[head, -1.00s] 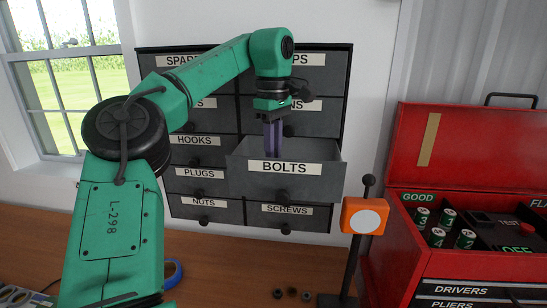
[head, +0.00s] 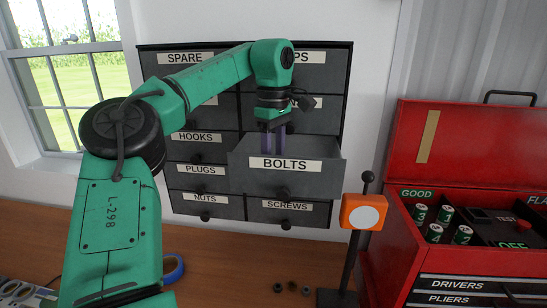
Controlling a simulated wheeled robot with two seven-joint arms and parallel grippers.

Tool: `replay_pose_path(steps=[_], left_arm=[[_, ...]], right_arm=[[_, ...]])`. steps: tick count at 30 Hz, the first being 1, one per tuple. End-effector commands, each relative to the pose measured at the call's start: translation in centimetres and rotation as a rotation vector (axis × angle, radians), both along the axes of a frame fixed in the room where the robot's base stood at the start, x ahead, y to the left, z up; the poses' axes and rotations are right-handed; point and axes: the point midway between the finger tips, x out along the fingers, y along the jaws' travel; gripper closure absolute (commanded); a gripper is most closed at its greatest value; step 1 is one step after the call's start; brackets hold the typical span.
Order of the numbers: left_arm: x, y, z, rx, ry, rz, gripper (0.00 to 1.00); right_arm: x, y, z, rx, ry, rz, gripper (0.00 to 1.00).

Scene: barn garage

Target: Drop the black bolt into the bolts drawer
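The bolts drawer (head: 285,184) is pulled out from the grey wall cabinet, with a white label reading BOLTS on its front. My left gripper (head: 274,152) points down over the open drawer. Its two purple fingers are apart, and their tips are partly hidden behind the drawer front. The black bolt is not visible; the drawer's inner floor is hidden by its front. My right gripper is not in view.
The cabinet's other drawers, such as the screws drawer (head: 287,215), are shut. An orange device (head: 362,213) on a dark stand is right of the drawer, beside a red toolbox (head: 440,160). Small dark pieces (head: 292,287) and blue tape (head: 173,270) lie on the wooden bench.

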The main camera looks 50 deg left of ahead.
Motion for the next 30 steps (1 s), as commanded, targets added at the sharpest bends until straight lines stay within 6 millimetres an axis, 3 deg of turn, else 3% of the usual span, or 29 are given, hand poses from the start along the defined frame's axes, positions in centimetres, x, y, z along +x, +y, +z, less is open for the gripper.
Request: replay_pose_path(steps=[8, 19, 30], left_arm=[[0.0, 0.0, 0.5, 0.001, 0.0, 0.0, 0.51], [0.1, -0.1, 6.6, 0.003, -0.001, 0.001, 0.51], [0.0, 0.0, 8.5, 0.0, 0.004, 0.001, 0.51]], right_arm=[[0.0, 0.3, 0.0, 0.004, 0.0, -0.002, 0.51], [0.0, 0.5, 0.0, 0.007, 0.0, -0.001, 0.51], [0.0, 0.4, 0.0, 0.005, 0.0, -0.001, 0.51]])
